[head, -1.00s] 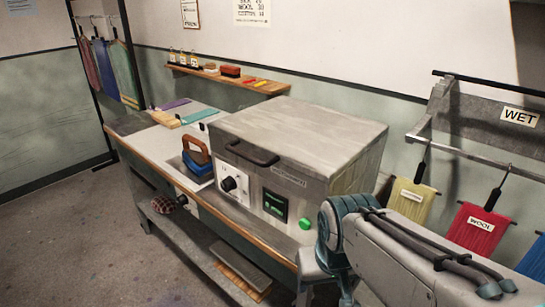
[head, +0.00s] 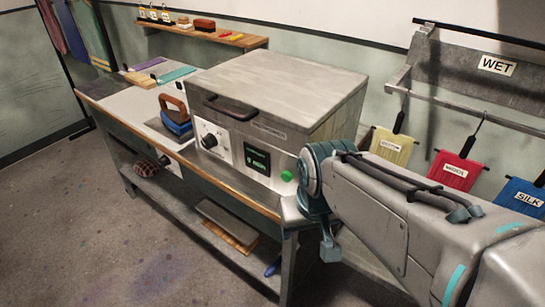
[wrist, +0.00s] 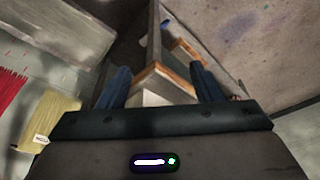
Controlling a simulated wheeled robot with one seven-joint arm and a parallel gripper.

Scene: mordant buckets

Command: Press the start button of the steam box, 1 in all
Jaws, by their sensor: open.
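The steam box (head: 275,95) is a large grey metal box with a dark handle, standing on the bench. Its front has a dial (head: 209,141), a dark display with green lettering (head: 257,160) and a round green start button (head: 287,176) at the lower right. My gripper (wrist: 162,84) is open and empty in the wrist view, with two dark blue fingers apart. Beyond them is the wood-edged corner of the bench. The button cannot be made out in the wrist view. In the head view my arm stands just right of the button, and the fingertips cannot be made out clearly.
The bench (head: 118,110) has an iron (head: 174,113) on it and a lower shelf with boards (head: 228,230). A wall rack marked WET (head: 497,65) with yellow, red and blue cloths hangs at right. Open floor (head: 90,240) lies in front.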

